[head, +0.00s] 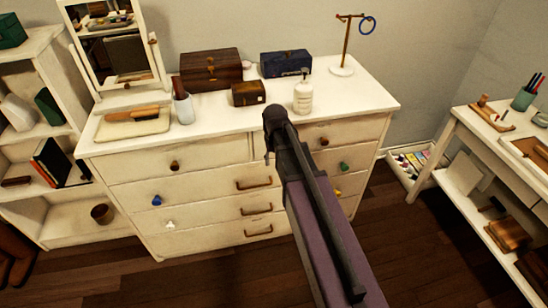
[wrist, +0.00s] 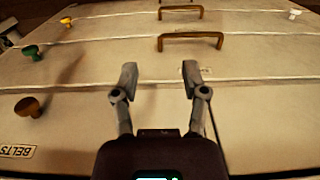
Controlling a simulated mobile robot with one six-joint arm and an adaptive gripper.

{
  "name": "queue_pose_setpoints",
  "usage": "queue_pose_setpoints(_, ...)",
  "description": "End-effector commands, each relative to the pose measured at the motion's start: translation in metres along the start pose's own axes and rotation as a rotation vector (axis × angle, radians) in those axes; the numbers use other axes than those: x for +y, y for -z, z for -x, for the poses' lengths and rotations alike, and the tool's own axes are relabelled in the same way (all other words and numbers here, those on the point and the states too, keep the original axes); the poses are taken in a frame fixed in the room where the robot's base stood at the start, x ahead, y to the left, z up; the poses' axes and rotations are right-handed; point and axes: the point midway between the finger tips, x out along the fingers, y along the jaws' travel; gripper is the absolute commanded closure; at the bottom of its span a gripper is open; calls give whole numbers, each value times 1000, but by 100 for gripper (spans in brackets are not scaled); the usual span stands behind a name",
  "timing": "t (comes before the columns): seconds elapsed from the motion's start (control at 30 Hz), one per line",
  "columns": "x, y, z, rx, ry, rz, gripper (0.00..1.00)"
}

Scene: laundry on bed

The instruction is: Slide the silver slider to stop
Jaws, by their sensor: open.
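My gripper (wrist: 159,76) is open in the wrist view, its two grey fingers apart with nothing between them. It is in front of the white dresser's drawer fronts, below a bronze bar handle (wrist: 190,40) in that picture. I cannot tell whether the fingers touch the dresser. In the head view my arm crosses the front of the dresser (head: 215,148), and the gripper cannot be made out there. I cannot clearly see a silver slider in either view. A small pale mark beside the right finger in the wrist view is too blurred to identify.
The dresser top holds wooden boxes (head: 211,70), a white bottle (head: 303,96) and a ring stand (head: 344,45). A side table (head: 468,150) stands right.

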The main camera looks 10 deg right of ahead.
Motion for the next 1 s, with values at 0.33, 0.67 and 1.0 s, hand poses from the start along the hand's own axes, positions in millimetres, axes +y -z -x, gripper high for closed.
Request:
queue_pose_setpoints(0.33, 0, -16, -34, 0, 0, 0, 43)
queue_pose_setpoints(0.67, -1, -29, -57, 0, 0, 0, 43)
queue_pose_setpoints(1.0, -1, -33, -64, 0, 0, 0, 43)
